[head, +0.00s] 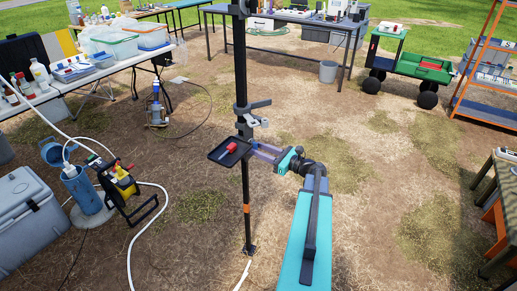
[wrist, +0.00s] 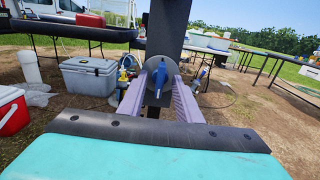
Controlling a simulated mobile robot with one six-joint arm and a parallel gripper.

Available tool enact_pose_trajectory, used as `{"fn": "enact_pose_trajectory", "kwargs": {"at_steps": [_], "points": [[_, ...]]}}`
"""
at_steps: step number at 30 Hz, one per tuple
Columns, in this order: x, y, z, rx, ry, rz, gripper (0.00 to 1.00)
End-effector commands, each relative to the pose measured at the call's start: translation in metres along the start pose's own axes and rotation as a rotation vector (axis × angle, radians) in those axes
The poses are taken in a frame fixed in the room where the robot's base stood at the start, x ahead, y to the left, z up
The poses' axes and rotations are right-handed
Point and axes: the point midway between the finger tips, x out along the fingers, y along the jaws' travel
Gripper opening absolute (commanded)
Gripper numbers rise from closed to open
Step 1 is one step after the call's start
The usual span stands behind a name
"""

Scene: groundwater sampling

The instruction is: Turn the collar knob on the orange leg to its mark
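In the wrist view a blue knob (wrist: 158,80) with a narrow pointed grip sits on a round grey disc (wrist: 146,73) against a dark upright post (wrist: 167,30). My gripper (wrist: 159,86) has its two pale purple fingers on either side of the knob, with a gap visible on each side. The gripper is open. In the head view my gripper (head: 252,146) reaches the black post (head: 240,70) from the right, and the knob is hidden. The post has an orange band (head: 247,209) near its foot. I cannot make out the mark.
A small black tray (head: 228,152) with a red item is fixed to the post beside my gripper. A clamp (head: 254,106) with a lever sits just above. A blue cylinder (head: 82,190) and a reel stand lower left. The ground to the right is mostly clear.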

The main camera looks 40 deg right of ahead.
Motion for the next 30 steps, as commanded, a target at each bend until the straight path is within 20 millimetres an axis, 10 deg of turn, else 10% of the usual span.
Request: {"fn": "enact_pose_trajectory", "kwargs": {"at_steps": [6,30], "points": [[-0.0002,-0.0001,0.0000,0.000,0.000,0.000,0.00],[-0.0006,-0.0002,-0.0035,-0.278,0.000,-0.001,0.00]]}}
